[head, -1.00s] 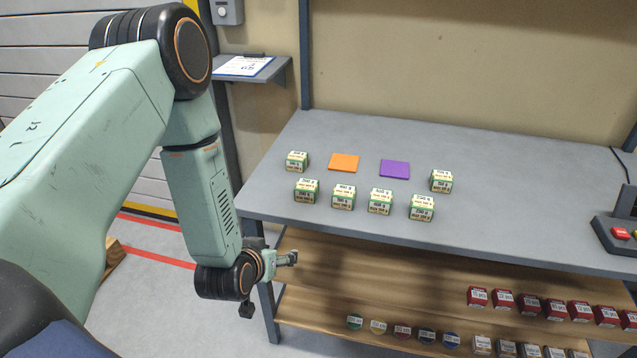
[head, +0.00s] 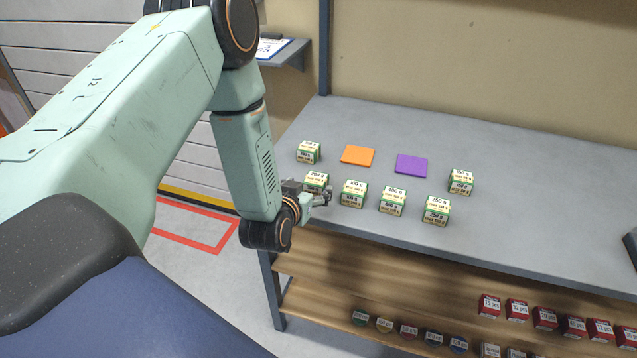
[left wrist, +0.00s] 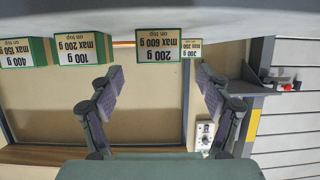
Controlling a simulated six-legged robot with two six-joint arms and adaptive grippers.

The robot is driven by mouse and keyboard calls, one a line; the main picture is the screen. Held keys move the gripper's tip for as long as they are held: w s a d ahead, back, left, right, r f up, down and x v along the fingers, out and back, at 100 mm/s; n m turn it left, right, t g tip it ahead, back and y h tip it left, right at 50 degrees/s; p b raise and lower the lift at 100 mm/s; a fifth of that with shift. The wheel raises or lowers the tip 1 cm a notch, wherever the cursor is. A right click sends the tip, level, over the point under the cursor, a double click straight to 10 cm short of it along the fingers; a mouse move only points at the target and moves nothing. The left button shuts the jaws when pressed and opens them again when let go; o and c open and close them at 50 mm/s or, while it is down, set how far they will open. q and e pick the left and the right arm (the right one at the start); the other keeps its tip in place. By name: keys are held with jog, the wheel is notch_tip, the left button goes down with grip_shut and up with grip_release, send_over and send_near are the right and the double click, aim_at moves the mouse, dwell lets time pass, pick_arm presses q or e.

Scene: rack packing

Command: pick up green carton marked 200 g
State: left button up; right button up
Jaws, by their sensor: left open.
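The green carton marked 200 g (head: 316,180) stands upright near the front left of the grey table. It is green with a cream label and is partly hidden by my left gripper in the head view. In the left wrist view, which is upside down, the carton (left wrist: 158,47) reads 200 g, max 600 g. My left gripper (head: 326,197) is at the table's front edge, just in front of this carton. Its two fingers (left wrist: 159,76) are open and apart, with the carton between their lines but beyond the tips. Nothing is held. My right gripper is not in view.
Similar cartons stand close by: 100 g (head: 353,194) to the right, then 400 g (head: 392,201) and 250 g (head: 436,211). Orange (head: 358,156) and purple (head: 411,166) squares lie behind the row. A wooden shelf (head: 400,270) is below.

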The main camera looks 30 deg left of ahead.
aim_at(315, 182)
pick_arm(q)
jog(key=x, duration=0.3)
jog(key=shift+w+a+f, duration=0.1)
jog(key=shift+w+f, duration=0.15)
jog(key=shift+w+f+b, duration=0.1)
jog(key=shift+w+b, duration=0.2)
jog(key=shift+w, duration=0.3)
jog(key=shift+w+a+f, duration=0.3)
jog(key=shift+w+f, duration=0.05)
jog(key=shift+w, duration=0.05)
jog(key=shift+s+d+r, duration=0.1)
jog(key=shift+d+r, duration=0.15)
jog(key=c, duration=0.5)
jog(key=shift+a+f, duration=0.15)
jog(key=shift+a, duration=0.05)
jog(key=c, duration=0.4)
jog(key=shift+d, duration=0.1)
jog(key=c, duration=0.5)
